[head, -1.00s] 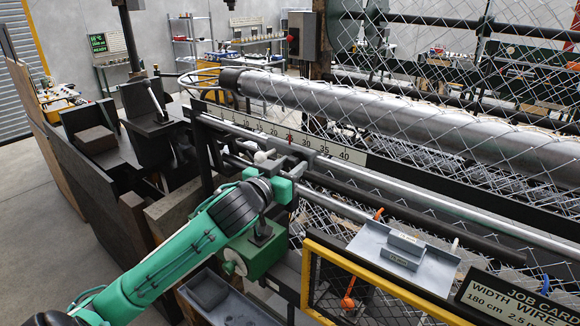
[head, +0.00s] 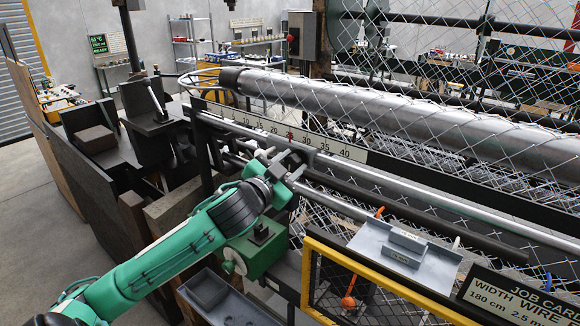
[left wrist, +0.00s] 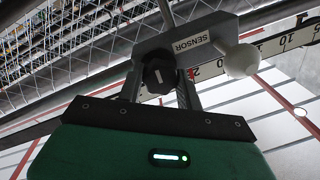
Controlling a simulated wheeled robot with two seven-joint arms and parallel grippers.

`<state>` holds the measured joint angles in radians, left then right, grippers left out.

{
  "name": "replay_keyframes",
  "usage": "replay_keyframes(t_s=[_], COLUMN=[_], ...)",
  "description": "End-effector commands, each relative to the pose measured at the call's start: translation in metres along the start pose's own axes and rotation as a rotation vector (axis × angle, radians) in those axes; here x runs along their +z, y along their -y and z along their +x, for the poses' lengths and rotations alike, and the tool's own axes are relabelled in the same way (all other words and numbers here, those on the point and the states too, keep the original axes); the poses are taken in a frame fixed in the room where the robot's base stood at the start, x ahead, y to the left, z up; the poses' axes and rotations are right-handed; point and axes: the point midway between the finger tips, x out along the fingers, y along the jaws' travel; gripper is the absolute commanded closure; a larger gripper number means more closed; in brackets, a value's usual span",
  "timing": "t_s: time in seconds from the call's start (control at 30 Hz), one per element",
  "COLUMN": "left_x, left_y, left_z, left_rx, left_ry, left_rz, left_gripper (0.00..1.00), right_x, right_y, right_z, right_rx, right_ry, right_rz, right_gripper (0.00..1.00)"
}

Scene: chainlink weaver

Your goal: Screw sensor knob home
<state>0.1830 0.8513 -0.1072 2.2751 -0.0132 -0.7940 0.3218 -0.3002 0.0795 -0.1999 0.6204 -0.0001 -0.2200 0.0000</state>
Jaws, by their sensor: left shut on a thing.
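The sensor (left wrist: 190,42) shows in the left wrist view as a grey bracket lettered SENSOR, with a white ball (left wrist: 241,61) at its right end. The dark lobed sensor knob (left wrist: 159,76) sits below the bracket, between the fingers of my left gripper (head: 284,165), which is shut on it. Whether the knob is seated fully cannot be told. In the head view the gripper is at the rail beside the numbered scale (head: 345,151), and its fingers hide the knob. My right gripper is not in view.
A long steel roller (head: 390,113) with wire mesh runs behind the rail. A green box (head: 258,248) sits below my left wrist. A grey tray (head: 436,268) and a yellow-framed mesh guard (head: 345,256) stand at the right. A job card sign (head: 515,298) is at the right edge.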

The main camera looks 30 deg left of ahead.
Motion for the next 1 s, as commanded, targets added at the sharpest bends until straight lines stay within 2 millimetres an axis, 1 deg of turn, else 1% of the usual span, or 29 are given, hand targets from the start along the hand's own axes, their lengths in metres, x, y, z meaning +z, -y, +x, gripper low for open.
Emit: replay_keyframes(t_s=[0.5,1.0], left_x=[0.000,0.000], left_y=[0.001,0.002], left_z=[0.000,0.000], left_rx=[-0.003,-0.004], left_ry=[-0.048,-0.094], left_rz=[0.491,0.965], left_gripper=[0.87,0.87], right_x=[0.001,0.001], right_y=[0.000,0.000], right_z=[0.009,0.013], right_rx=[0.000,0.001], right_ry=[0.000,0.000], right_rz=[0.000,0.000], right_gripper=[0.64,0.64])
